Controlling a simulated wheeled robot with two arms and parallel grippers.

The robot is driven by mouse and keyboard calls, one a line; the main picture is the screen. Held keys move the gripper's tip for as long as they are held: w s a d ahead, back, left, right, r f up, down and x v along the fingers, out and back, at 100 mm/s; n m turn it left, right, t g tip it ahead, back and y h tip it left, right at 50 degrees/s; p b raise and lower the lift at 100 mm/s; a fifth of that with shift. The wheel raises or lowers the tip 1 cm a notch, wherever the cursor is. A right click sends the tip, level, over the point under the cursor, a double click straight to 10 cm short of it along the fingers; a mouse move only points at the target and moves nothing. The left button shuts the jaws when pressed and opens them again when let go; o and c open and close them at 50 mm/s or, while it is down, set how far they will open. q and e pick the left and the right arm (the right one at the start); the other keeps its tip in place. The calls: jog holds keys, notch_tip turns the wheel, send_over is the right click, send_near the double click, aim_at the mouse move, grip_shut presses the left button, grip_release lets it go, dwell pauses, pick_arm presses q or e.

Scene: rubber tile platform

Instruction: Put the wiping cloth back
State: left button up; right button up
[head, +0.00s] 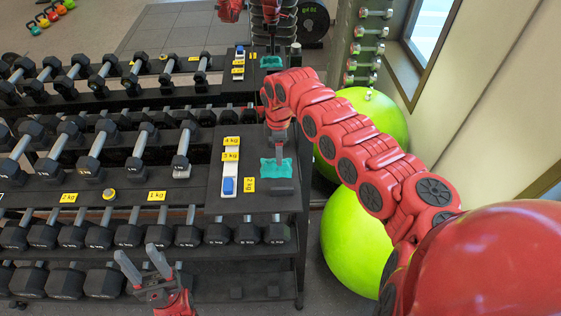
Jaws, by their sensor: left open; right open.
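The wiping cloth looks to be the crumpled teal cloth (268,172) on the black top (232,207) at the right end of the dumbbell rack. My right gripper (279,156) points down right over the cloth, with its fingertips at or just above it. I cannot tell whether they touch it. The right gripper is open, and its fingers hide part of the cloth. My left gripper (143,262) is open and empty, low in front of the rack and well left of the cloth.
Dumbbells (96,150) fill the rack's shelves on the left. A white strip with a blue piece (229,186) and yellow weight labels (231,142) lie left of the cloth. Two green balls (357,243) stand right of the rack. The back looks like a mirror reflection.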

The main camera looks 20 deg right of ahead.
notch_tip(320, 180, up, 8)
jog(key=b, duration=0.3)
jog(key=shift+s, duration=0.2)
